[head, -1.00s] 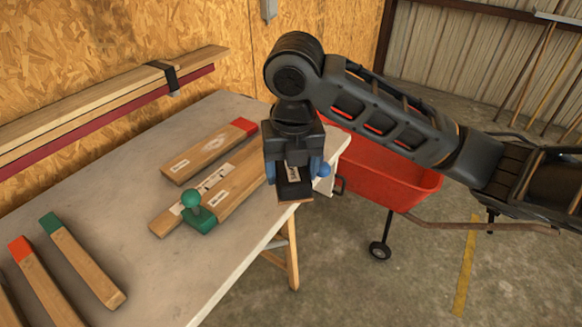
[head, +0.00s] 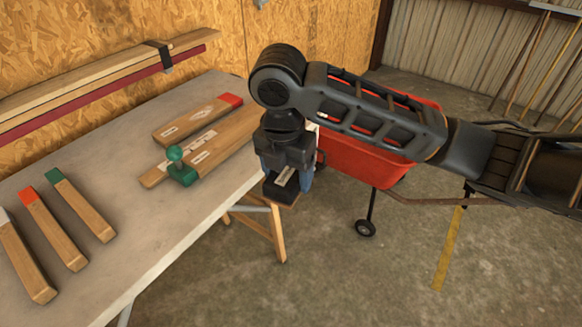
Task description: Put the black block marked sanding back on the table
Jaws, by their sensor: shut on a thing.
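The black block (head: 282,191) with a white label is between the blue-tipped fingers of my gripper (head: 286,183). My gripper is shut on it and points down. The lettering on the label is too small to read. The block appears just beyond the right edge of the grey table (head: 150,235), in front of a wooden trestle leg. Its height against the tabletop is hard to tell. The far corner of the table is hidden behind my arm.
Boards with red and green ends lie on the table, among them a red-ended one (head: 195,120). A green knobbed tool (head: 180,170) sits near the table edge. The table's near middle is bare. A red wheelbarrow (head: 365,165) stands behind my arm.

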